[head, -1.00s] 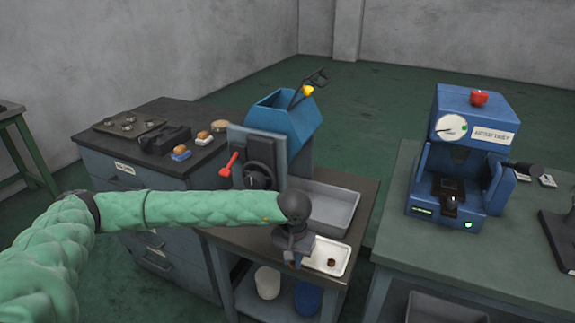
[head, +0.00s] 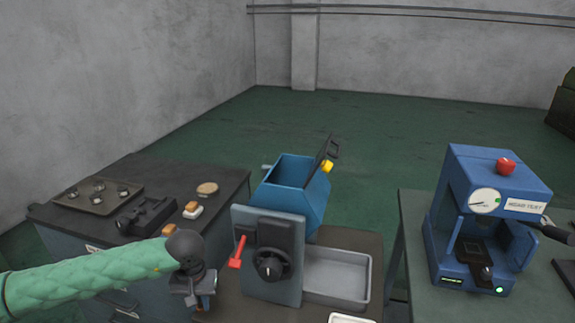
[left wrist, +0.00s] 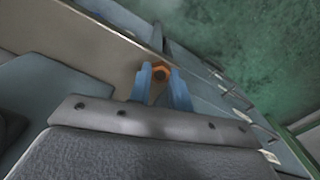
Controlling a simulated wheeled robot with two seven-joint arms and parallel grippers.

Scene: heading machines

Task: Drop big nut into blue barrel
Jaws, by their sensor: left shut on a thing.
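The big nut (left wrist: 160,72) is an orange-brown ring pinched between the blue fingertips of my left gripper (left wrist: 161,76) in the left wrist view. In the head view my left gripper (head: 202,302) points down, left of the grey dial panel and nearer than the barrel. The blue barrel (head: 312,205) is an open-topped angular drum mounted behind that panel, its mouth facing up. The gripper is apart from the barrel, left of it and lower in the picture.
The grey panel (head: 258,225) with a red lever (head: 237,252) and dial stands between gripper and barrel. A black bracket rises at the barrel's right rim. A grey tray (head: 340,278) lies right of the panel. A blue tester (head: 490,215) stands on the right table.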

